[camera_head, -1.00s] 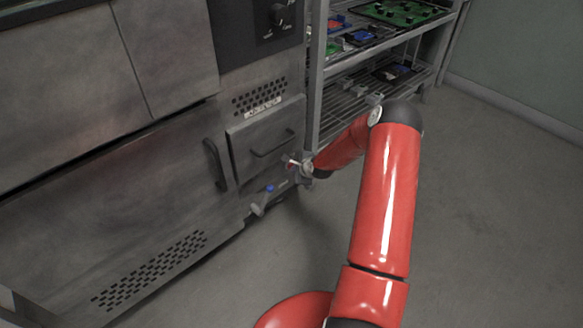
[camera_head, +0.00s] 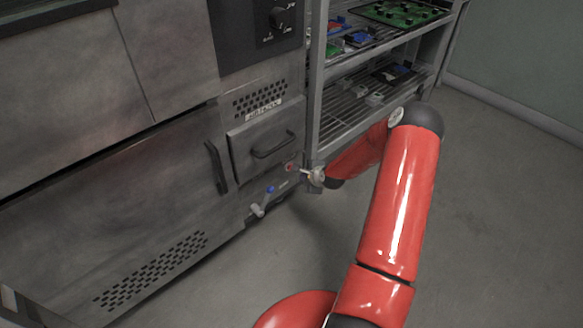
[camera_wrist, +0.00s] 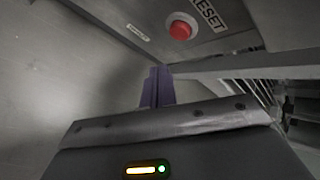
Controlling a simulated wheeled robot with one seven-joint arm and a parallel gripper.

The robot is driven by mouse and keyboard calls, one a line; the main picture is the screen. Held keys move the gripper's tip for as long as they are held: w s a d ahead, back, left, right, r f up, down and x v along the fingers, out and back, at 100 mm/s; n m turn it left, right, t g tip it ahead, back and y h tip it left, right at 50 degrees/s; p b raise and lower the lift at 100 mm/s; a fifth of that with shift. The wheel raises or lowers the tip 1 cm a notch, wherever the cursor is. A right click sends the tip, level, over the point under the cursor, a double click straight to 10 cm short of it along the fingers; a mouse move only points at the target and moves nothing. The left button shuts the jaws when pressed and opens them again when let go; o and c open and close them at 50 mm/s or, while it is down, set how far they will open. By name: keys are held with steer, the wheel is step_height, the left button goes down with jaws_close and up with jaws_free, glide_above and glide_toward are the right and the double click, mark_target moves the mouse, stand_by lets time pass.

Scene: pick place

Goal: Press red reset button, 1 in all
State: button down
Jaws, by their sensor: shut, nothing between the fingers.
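The red reset button (camera_wrist: 180,29) is a round red cap on the metal panel, with a RESET label (camera_wrist: 208,13) beside it in the wrist view. In the head view the red button (camera_head: 289,167) shows small on the lower front of the metal machine, below the drawer handle. My gripper (camera_wrist: 157,86) is shut and empty, its dark fingers together. In the wrist view the fingertips appear below the button, apart from it. In the head view my gripper (camera_head: 306,172) is just to the right of the button, with a small gap between them.
A blue knob (camera_head: 270,189) and a grey lever (camera_head: 257,210) sit below left of the button. A drawer handle (camera_head: 273,145) juts out above it. A wire shelf (camera_head: 345,118) holding circuit boards stands close on the right. The floor in front is clear.

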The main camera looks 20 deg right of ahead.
steer(key=shift+s+d, duration=0.2)
steer(key=shift+s, duration=0.3)
steer(key=shift+s+d, duration=0.15)
steer(key=shift+s, duration=0.3)
steer(key=s+a+r+n+g+h, duration=0.1)
steer(key=s+a+r+n, duration=0.25)
steer(key=r, duration=0.65)
steer(key=s+a+r+n+g+h+p, duration=0.1)
steer(key=s+a+r+n, duration=0.3)
steer(key=r, duration=0.5)
steer(key=s+a+r+n+g+h, duration=0.1)
steer(key=s+a+r+n, duration=0.15)
steer(key=r+n, duration=0.55)
steer(key=s+a+r+n, duration=0.2)
steer(key=s+r, duration=0.2)
steer(key=s, duration=0.3)
steer(key=s+a+r+n+y, duration=0.1)
steer(key=s+a+r+n, duration=0.1)
steer(key=s+r, duration=0.3)
steer(key=s+a+r+n+p, duration=0.1)
steer(key=s+a+r, duration=0.3)
steer(key=s, duration=0.7)
steer(key=shift+s+a+r+n+y, duration=0.15)
steer(key=shift+a+r+n+y, duration=0.2)
steer(key=shift+n, duration=0.4)
